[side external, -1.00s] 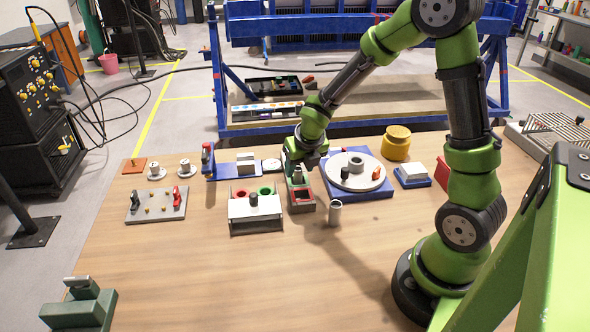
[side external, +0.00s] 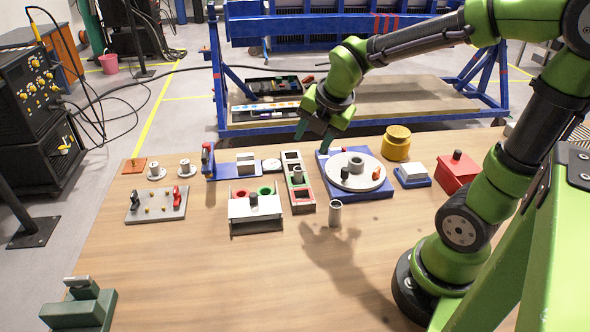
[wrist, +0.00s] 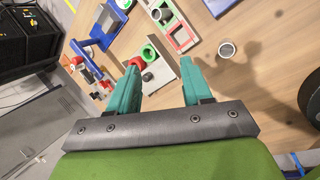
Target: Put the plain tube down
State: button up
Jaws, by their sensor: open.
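Two grey tubes show. One tube (side external: 298,175) stands upright in a middle compartment of the narrow rack (side external: 309,207); it also shows in the wrist view (wrist: 164,15). The other tube (side external: 335,214) stands upright on the bare table, right of the rack's near end; it shows open-topped in the wrist view (wrist: 226,49). I cannot tell which one is the plain tube. My gripper (side external: 315,134) is open and empty, raised above the far side of the rack and turntable. Its teal fingers (wrist: 161,66) are apart with nothing between them.
A round turntable (side external: 345,184) on a blue base stands right of the rack. A white-topped fixture (side external: 242,209) with red and green rings stands left of it. A yellow container (side external: 396,141) and red box (side external: 457,174) are at the right.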

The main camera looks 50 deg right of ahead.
jog(key=s+a+r+m+t+y, duration=0.1)
jog(key=s+a+r+m, duration=0.1)
jog(key=m, duration=1)
jog(key=s+a+r+m+t+y, duration=0.1)
jog(key=s+a+m, duration=0.4)
jog(key=m, duration=0.7)
notch_tip(320, 180, up, 2)
jog(key=shift+s+a+r+m+y, duration=0.1)
jog(key=shift+s+a+m+y, duration=0.2)
jog(key=shift+s+y, duration=0.6)
